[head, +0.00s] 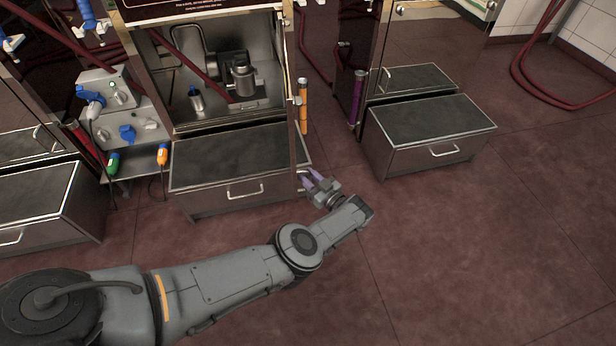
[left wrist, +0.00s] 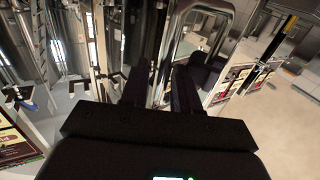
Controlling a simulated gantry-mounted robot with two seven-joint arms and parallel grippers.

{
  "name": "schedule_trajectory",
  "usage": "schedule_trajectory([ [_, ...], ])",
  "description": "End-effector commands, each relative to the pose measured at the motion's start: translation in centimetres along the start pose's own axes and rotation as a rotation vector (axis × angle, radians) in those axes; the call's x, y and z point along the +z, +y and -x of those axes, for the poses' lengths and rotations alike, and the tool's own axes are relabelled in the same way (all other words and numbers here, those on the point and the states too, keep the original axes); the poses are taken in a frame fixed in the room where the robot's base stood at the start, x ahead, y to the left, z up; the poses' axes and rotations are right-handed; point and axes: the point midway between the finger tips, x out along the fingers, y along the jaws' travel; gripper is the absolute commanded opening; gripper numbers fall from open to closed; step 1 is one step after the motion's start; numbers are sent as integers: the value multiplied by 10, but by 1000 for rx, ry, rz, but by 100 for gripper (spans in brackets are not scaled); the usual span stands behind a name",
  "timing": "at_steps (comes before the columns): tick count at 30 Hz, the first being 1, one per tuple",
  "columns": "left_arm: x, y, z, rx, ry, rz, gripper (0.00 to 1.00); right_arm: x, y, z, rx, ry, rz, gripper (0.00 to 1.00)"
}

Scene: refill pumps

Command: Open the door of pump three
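A pump cabinet (head: 228,14) stands in the middle of the head view. Its inside is visible, with a grey pump (head: 242,76) and a small metal bottle (head: 196,99). A tall, narrow door (head: 293,60) on its right side is seen nearly edge-on. I cannot read a number for this pump. My left gripper (head: 312,181) is low at the door's bottom edge, right of the drawer front. In the left wrist view its dark fingers (left wrist: 164,88) stand apart, with a bent metal handle (left wrist: 215,8) between and beyond them. Contact is unclear. My right gripper is out of view.
A grey-topped drawer box (head: 238,155) sits below the cabinet, with another drawer box (head: 430,130) to the right. Orange (head: 303,113) and purple (head: 356,98) tubes hang between them. A socket stand (head: 122,125) is at left. The red floor (head: 470,240) in front is clear.

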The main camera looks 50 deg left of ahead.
Motion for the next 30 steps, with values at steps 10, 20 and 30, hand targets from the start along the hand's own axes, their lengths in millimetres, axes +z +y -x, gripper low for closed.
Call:
schedule_trajectory([
  [10, 0, 1, 48, 2, -3, 1, 30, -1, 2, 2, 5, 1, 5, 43],
  [20, 0, 1, 95, 0, 0, 1, 30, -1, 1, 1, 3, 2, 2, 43],
  [30, -1, 1, 106, -1, 1, 1, 30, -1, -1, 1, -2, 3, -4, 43],
])
